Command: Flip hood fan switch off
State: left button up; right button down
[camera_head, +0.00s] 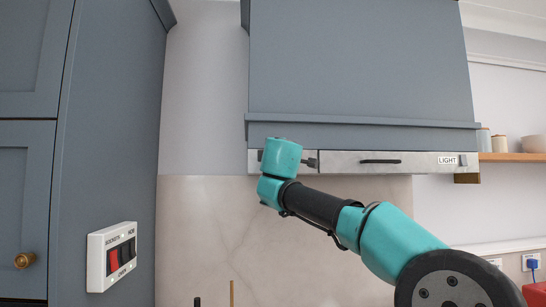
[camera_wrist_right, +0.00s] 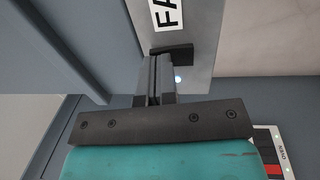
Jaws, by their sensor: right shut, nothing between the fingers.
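The hood's pale metal front strip (camera_head: 345,162) runs under the grey-blue hood. In the right wrist view, part of a label (camera_wrist_right: 165,10) reads "FA", and a black switch piece (camera_wrist_right: 172,51) sits below it on the metal strip. My right gripper (camera_wrist_right: 154,62) is shut and empty, with its fingertips right at this black piece. I cannot tell whether they touch it. A small bright light (camera_wrist_right: 178,79) shows beside the fingers. In the head view my teal wrist hides the fan switch and most of the gripper. My left gripper is not in view.
A "LIGHT" label (camera_head: 447,160) and a black bar (camera_head: 380,161) are farther right on the strip. A white switch box (camera_head: 111,256) with red and black rockers is on the left cabinet side. A wooden shelf (camera_head: 515,157) holds bowls at right.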

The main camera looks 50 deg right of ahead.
jog(key=shift+w+d, duration=0.1)
dwell(0.4)
jog(key=s+a+r, duration=0.2)
jog(key=s+a, duration=0.7)
jog(key=s, duration=0.1)
jog(key=shift+s, duration=0.3)
jog(key=shift+w+a+f, duration=0.1)
dwell(0.3)
